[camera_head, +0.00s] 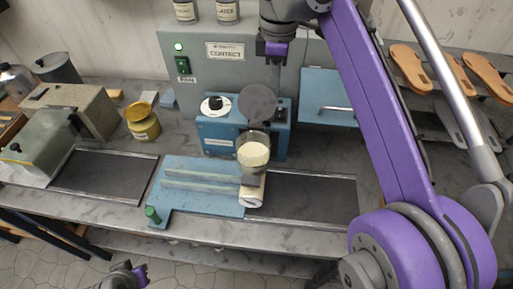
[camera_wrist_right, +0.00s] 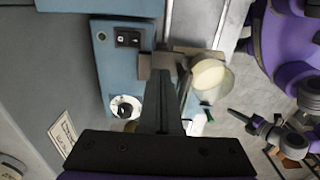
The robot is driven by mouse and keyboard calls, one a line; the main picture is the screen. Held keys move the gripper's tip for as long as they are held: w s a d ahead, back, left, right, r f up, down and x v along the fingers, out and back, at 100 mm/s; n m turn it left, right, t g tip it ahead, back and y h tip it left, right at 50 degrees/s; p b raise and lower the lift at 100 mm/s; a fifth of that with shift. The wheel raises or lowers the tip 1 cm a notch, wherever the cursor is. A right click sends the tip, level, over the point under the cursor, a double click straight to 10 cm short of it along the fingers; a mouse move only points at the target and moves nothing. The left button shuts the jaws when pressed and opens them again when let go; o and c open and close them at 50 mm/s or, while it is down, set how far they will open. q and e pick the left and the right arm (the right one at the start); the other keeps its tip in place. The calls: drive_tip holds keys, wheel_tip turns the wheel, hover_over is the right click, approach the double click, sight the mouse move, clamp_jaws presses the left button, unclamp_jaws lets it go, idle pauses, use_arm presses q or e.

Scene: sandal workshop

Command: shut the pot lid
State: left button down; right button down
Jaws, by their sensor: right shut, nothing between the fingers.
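The pot (camera_head: 253,157) is a small round vessel with cream-coloured contents, standing in front of a blue box. Its dark round lid (camera_head: 258,103) stands raised behind the open mouth, tilted up. In the right wrist view the pot's pale mouth (camera_wrist_right: 210,76) lies right of my fingers; I cannot clearly make out the lid there. My right gripper (camera_head: 275,58) is shut and empty, above and behind the lid, apart from it in the head view. The shut fingers (camera_wrist_right: 163,85) point up the wrist picture. My left gripper (camera_head: 134,274) is low at the bottom edge, its fingers unclear.
The blue box (camera_head: 217,140) with a dial stands against a grey panel (camera_head: 190,50). A blue plate (camera_head: 190,205) with strips lies in front. A yellow jar (camera_head: 142,122) stands left. Sandals (camera_head: 410,70) lie on a rack at right. Dark mats (camera_head: 310,195) are clear.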

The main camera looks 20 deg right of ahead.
sight(272, 114)
drive_tip(key=shift+f, duration=0.1)
idle(0.3)
